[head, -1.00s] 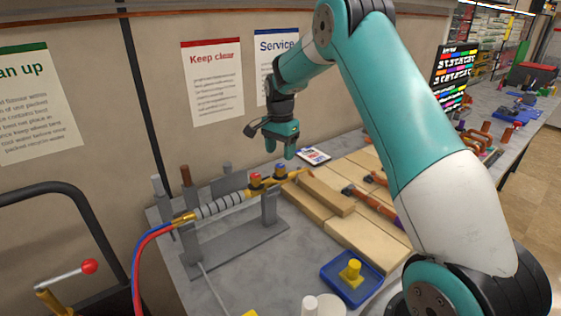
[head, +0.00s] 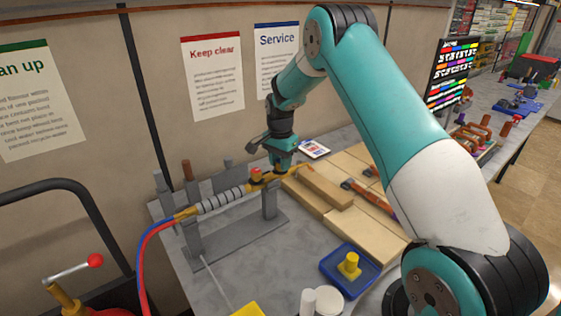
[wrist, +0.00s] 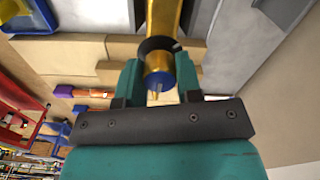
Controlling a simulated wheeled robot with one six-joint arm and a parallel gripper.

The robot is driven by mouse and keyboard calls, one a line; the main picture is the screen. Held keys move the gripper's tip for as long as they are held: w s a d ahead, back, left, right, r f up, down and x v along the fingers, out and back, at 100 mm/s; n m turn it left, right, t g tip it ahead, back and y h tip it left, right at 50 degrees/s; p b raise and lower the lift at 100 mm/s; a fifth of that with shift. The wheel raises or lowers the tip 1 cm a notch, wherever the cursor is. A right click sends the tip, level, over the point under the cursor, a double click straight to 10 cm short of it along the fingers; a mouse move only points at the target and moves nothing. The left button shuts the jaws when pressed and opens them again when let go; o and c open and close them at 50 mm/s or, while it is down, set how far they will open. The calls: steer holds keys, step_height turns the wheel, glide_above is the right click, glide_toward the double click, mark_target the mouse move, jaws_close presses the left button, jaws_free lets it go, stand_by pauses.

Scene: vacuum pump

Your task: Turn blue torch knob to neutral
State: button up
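The torch (head: 222,200) is a brass and grey body lying level on a grey stand (head: 270,204), with a red knob (head: 255,173) on top. The blue torch knob (wrist: 160,79) shows in the wrist view on a brass stem, between my two teal fingers. In the head view my gripper hides it. My gripper (head: 280,166) points down over the torch, just right of the red knob. In the wrist view my gripper (wrist: 160,82) looks open, with one finger on each side of the blue knob; any contact is hard to tell.
Blue and red hoses (head: 145,245) run from the torch's left end. Wooden boards (head: 350,215) and a blue tray (head: 350,270) with a yellow part lie to the right. Grey posts (head: 163,195) stand at the back left. The wall is close behind.

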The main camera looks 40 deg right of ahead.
steer(key=shift+n+b, duration=0.3)
steer(key=n+b, duration=0.1)
steer(key=n, duration=0.1)
steer(key=shift+f+n, duration=0.1)
steer(key=shift+n, duration=0.3)
steer(key=n+b, duration=0.2)
steer(key=n, duration=0.3)
steer(key=n+b, duration=0.1)
steer(key=n, duration=0.4)
steer(key=n+b, duration=0.1)
steer(key=n, duration=0.3)
steer(key=shift+n, duration=0.3)
steer(key=o, duration=0.9)
steer(key=shift+o, duration=0.2)
